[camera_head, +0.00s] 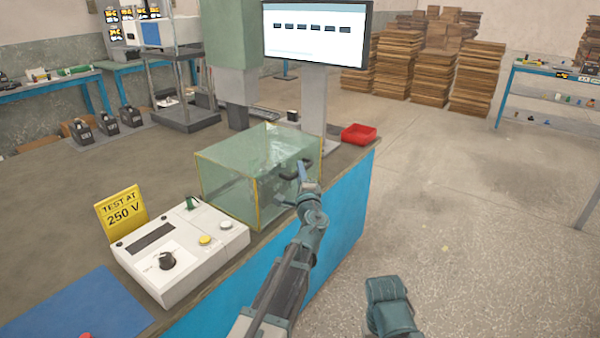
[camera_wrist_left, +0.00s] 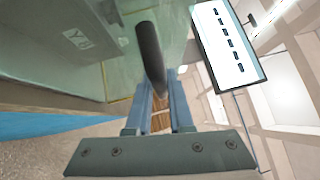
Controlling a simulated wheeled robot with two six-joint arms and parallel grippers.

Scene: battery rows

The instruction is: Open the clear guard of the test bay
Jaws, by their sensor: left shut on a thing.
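The clear guard (camera_head: 228,178) is a greenish see-through box with yellow edges on the bench, and it looks closed. Its dark handle (camera_head: 307,166) is on the side facing my left arm. My left gripper (camera_head: 311,186) is at that handle. In the left wrist view the dark handle bar (camera_wrist_left: 150,58) runs between the fingers of the left gripper (camera_wrist_left: 160,100), which is shut on it. What is inside the guard is hard to make out.
A white control box (camera_head: 180,250) with a dial, buttons and a yellow "TEST AT 250 V" sign (camera_head: 121,213) stands left of the guard. The floor at right is open.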

